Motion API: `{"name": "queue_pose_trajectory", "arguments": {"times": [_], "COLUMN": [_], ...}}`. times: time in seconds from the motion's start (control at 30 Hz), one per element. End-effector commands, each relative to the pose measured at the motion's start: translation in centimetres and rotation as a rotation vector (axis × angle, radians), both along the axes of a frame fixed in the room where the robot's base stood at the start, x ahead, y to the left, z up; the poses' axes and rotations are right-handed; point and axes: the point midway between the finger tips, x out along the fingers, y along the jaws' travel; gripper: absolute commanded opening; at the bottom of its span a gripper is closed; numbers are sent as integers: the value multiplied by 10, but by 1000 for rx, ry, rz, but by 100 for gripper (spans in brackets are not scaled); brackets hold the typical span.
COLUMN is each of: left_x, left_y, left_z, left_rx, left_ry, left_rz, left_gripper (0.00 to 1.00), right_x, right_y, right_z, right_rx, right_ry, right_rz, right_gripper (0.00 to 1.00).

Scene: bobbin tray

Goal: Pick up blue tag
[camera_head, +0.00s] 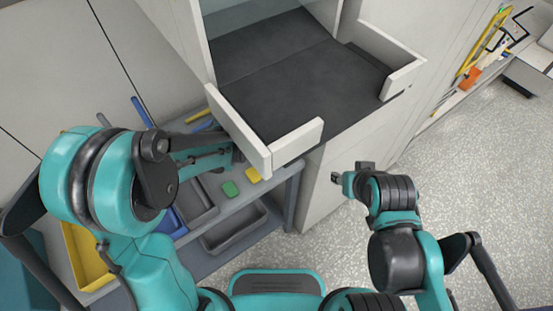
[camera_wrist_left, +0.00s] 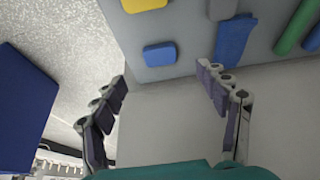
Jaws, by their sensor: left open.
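The blue tag (camera_wrist_left: 159,54) is a small flat rounded block lying on a grey surface in the left wrist view, near its front edge. My left gripper (camera_wrist_left: 161,80) is open and empty, its two fingers spread. The tag shows beyond the gap between the fingertips, apart from both. In the head view I cannot make out the blue tag; my left arm and gripper (camera_head: 236,154) cover part of the shelf there.
A green tag (camera_head: 230,188) and a yellow tag (camera_head: 253,175) lie on the shelf edge. A dark grey bin (camera_head: 235,232) sits below and a yellow bin (camera_head: 86,258) at left. A white-walled tray (camera_head: 295,141) with a dark floor stands close above my left gripper.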

Motion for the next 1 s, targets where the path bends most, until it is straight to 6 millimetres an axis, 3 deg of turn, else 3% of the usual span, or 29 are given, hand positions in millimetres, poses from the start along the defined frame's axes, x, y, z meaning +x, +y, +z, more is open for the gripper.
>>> {"name": "queue_pose_trajectory", "arguments": {"times": [0.63, 0.9, 1.0], "left_x": [21, 22, 22], "left_y": [-26, -28, -28], "left_z": [-74, -77, -77], "left_rx": [-1, -1, -1], "left_ry": [3, 3, 3], "left_rz": [-23, -22, -22], "left_gripper": [74, 74, 50], "right_x": [0, 0, 0], "right_y": [0, 0, 0], "right_z": [-34, -33, -33], "right_rx": [0, 0, 0], "right_ry": [0, 0, 0], "right_rz": [0, 0, 0], "right_gripper": [40, 40, 40]}}
